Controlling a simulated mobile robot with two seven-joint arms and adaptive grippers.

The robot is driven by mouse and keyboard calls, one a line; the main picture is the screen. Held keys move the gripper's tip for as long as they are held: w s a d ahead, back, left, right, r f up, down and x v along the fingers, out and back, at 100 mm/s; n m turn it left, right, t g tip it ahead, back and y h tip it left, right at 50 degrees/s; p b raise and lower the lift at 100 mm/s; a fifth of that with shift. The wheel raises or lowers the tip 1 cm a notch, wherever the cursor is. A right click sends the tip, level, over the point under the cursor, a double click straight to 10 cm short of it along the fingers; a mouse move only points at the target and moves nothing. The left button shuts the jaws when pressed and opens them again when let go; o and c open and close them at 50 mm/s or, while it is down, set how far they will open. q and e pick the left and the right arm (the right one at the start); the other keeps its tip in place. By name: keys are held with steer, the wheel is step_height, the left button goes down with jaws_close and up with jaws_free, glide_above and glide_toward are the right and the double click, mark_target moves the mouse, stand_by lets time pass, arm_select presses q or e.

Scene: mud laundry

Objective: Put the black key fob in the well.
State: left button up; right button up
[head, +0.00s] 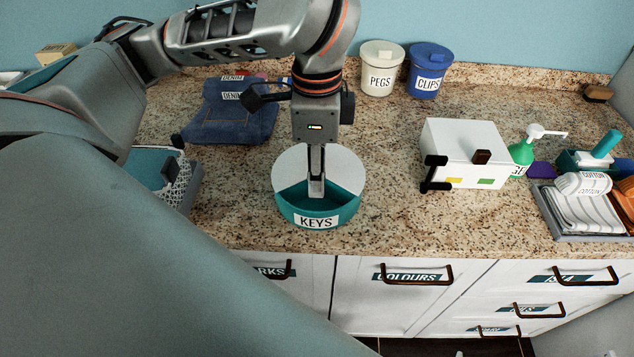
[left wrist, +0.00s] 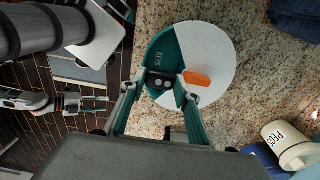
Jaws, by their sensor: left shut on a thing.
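The well is the open teal wedge of a round KEYS bowl (head: 347,210), whose white cover (head: 345,165) leaves that part open. The bowl also shows in the left wrist view (left wrist: 159,46). My left gripper (head: 316,192) points straight down over the opening, its tips low at the bowl. It is shut on the black key fob (left wrist: 160,82), which shows between the fingertips in the left wrist view. An orange piece (left wrist: 197,78) lies beside the fob; I cannot tell whether it is attached. In the head view the fob is hidden by the fingers.
Granite around the bowl is clear. What may be my right arm shows small in the left wrist view.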

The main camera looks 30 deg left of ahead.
arm_select(q)
step_height(320, 180, down, 2)
steer(key=shift+f+b, duration=0.2)
steer(key=shift+b, duration=0.1)
steer(key=shift+f, duration=0.25)
steer(key=shift+f, duration=0.45)
steer(key=shift+f+p, duration=0.2)
steer(key=shift+p, duration=0.1)
steer(key=o, duration=0.7)
